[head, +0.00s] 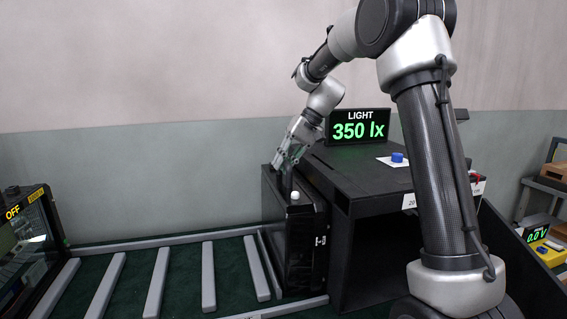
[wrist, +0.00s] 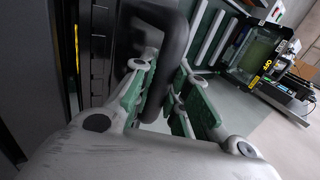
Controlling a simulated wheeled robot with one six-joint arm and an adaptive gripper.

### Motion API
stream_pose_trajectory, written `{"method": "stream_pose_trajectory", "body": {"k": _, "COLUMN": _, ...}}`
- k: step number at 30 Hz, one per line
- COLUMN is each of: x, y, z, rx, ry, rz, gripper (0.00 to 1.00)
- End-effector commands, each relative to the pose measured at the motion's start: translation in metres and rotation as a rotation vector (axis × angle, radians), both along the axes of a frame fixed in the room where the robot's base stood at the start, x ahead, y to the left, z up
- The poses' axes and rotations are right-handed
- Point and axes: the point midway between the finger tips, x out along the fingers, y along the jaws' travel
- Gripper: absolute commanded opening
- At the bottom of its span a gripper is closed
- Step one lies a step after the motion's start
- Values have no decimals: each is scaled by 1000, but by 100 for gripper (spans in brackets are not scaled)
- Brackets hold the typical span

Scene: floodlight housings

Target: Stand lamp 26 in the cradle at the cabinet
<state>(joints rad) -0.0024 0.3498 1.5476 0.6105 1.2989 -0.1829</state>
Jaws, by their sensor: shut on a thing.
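A black floodlight housing (head: 303,250) stands upright beside the left side of the black cabinet (head: 375,170). Its number cannot be read. A white knob shows on its top edge and a small latch on its front. My gripper (head: 284,162) reaches down over its top and is shut on its dark handle. In the wrist view my gripper's green-padded fingers (wrist: 158,98) close around the black handle (wrist: 168,50), with the ribbed housing (wrist: 98,55) to the left. Grey rails (head: 264,262) run beside the housing's foot; its underside and any cradle seat are hidden.
A display (head: 358,127) on the cabinet reads LIGHT 350 lx. A blue button (head: 397,158) sits on the cabinet top. Several empty grey bars (head: 209,277) lie across the green floor at left. A unit reading OFF (head: 30,240) stands far left, a yellow meter (head: 549,252) far right.

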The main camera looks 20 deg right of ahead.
Motion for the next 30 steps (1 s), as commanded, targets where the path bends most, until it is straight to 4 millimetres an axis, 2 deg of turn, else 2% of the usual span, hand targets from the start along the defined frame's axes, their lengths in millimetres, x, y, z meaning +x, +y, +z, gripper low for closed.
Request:
{"method": "stream_pose_trajectory", "body": {"k": 2, "x": 1, "y": 0, "z": 2, "rx": 1, "ry": -6, "rz": 0, "gripper": 0}}
{"method": "stream_pose_trajectory", "body": {"k": 3, "x": 1, "y": 0, "z": 2, "rx": 2, "ry": -6, "rz": 0, "gripper": 22}}
{"method": "stream_pose_trajectory", "body": {"k": 6, "x": 1, "y": 0, "z": 1, "rx": 1, "ry": -4, "rz": -1, "gripper": 40}}
{"method": "stream_pose_trajectory", "body": {"k": 7, "x": 1, "y": 0, "z": 1, "rx": 1, "ry": -4, "rz": 0, "gripper": 41}}
{"method": "stream_pose_trajectory", "body": {"k": 15, "x": -1, "y": 0, "z": -2, "rx": -1, "ry": 4, "rz": 0, "gripper": 41}}
{"method": "stream_pose_trajectory", "body": {"k": 19, "x": 1, "y": -5, "z": 6, "rx": -1, "ry": 0, "rz": -1, "gripper": 41}}
{"method": "stream_pose_trajectory", "body": {"k": 30, "x": 1, "y": -48, "z": 71, "rx": 0, "ry": -3, "rz": -2, "gripper": 41}}
